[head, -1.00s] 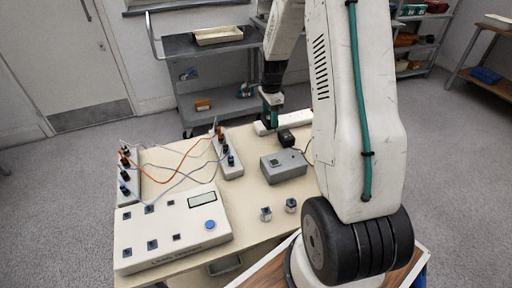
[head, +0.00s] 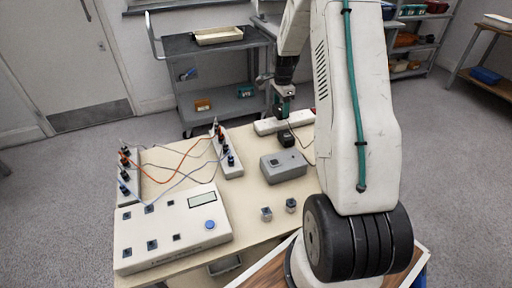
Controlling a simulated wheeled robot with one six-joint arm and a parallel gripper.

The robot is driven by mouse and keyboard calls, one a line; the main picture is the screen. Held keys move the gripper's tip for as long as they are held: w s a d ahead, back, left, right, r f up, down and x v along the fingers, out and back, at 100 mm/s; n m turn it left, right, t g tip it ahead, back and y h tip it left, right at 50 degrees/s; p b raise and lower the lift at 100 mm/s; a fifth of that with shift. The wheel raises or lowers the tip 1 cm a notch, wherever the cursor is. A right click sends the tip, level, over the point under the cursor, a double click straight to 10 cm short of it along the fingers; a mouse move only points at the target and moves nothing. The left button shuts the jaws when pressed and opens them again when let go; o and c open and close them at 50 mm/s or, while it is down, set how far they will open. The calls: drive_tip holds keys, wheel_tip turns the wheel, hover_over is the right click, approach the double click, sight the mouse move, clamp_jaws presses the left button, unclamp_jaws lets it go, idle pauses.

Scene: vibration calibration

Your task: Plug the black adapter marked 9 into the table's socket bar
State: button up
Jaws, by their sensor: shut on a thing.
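The black adapter (head: 286,139) is on the right rear part of the table, just in front of the white socket bar (head: 266,127). A thin cord runs from it to the right. Its mark is too small to read. My gripper (head: 284,122) points down right above the adapter, at the bar's near side. It is shut on the adapter, though the contact is small and partly hidden. I cannot tell whether the adapter touches the table.
A grey box (head: 284,166) stands just in front of the adapter. Two small knobs (head: 266,214) are nearer. A large white console (head: 172,232) fills the left front. Strips with orange and grey leads (head: 228,153) stand at the left. A grey cart (head: 180,45) is behind the table.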

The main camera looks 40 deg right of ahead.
sight(281, 107)
drive_tip(key=shift+f, duration=0.35)
drive_tip(key=shift+a+f, duration=0.1)
drive_tip(key=shift+f, duration=1.15)
idle(3.7)
drive_tip(key=o, duration=1)
drive_tip(key=shift+o, duration=0.2)
drive_tip(key=shift+r, duration=0.1)
drive_tip(key=shift+r, duration=2.45)
wheel_tip(281, 107, up, 8)
